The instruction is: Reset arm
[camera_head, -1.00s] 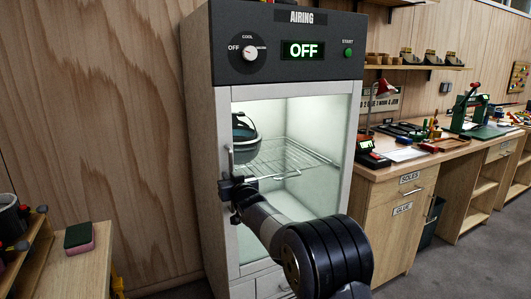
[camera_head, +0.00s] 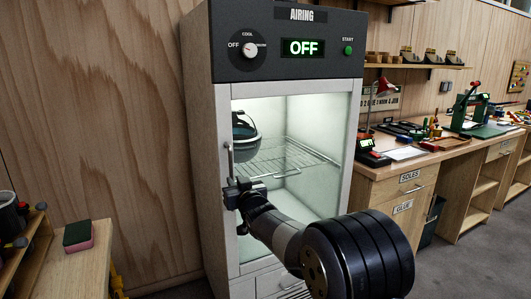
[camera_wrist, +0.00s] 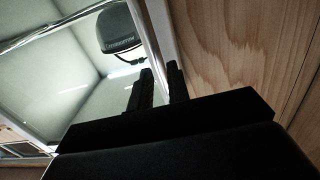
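My gripper (camera_head: 234,190) is in front of the left side of the airing cabinet (camera_head: 240,270), near the lower end of its upright door handle (camera_head: 229,160). The cabinet's glazed front looks closed. Inside, a dark helmet (camera_head: 243,140) sits at the left on a wire rack (camera_head: 285,155); it also shows in the wrist view (camera_wrist: 118,28). Whether a fingertip touches the handle cannot be told.
The cabinet display (camera_head: 303,47) reads OFF, beside a dial (camera_head: 250,50) and a green START button (camera_head: 349,49). A workbench (camera_head: 385,180) with tools stands at the right. A small wooden table (camera_head: 75,262) with a sponge-like block (camera_head: 78,236) is at the lower left.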

